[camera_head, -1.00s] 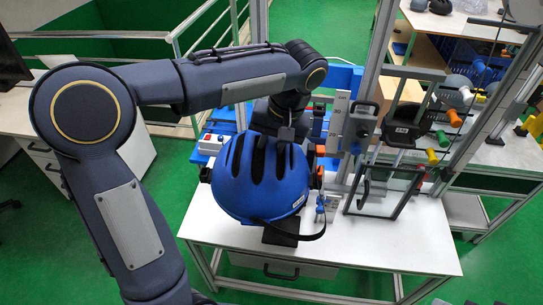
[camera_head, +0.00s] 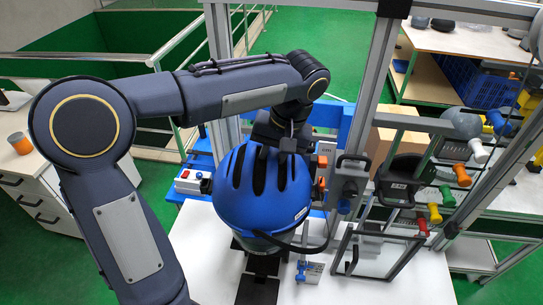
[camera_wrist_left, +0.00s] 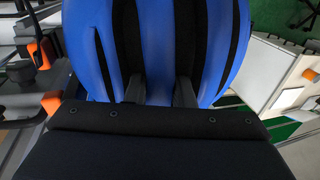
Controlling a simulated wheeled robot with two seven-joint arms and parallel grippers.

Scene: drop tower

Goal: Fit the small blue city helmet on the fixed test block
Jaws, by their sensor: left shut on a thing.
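The blue city helmet (camera_head: 264,192) hangs from my left gripper (camera_head: 283,146), which is shut on its upper back part. The helmet has dark vents, and a black strap loops down at its right. In the left wrist view the blue shell (camera_wrist_left: 150,45) fills the upper middle, with the two dark fingers reaching into its vents. Below the helmet, a dark base (camera_head: 258,288) stands on the white table. The test block itself is hidden or cannot be made out under the helmet. My right gripper is not in view.
A metal frame post (camera_head: 368,110) stands right of the helmet. A grey clamp unit (camera_head: 347,187) and a framed clear panel (camera_head: 372,252) stand close by. A white box with a red button (camera_head: 188,182) is at the left. The white table's (camera_head: 200,250) front left is bare.

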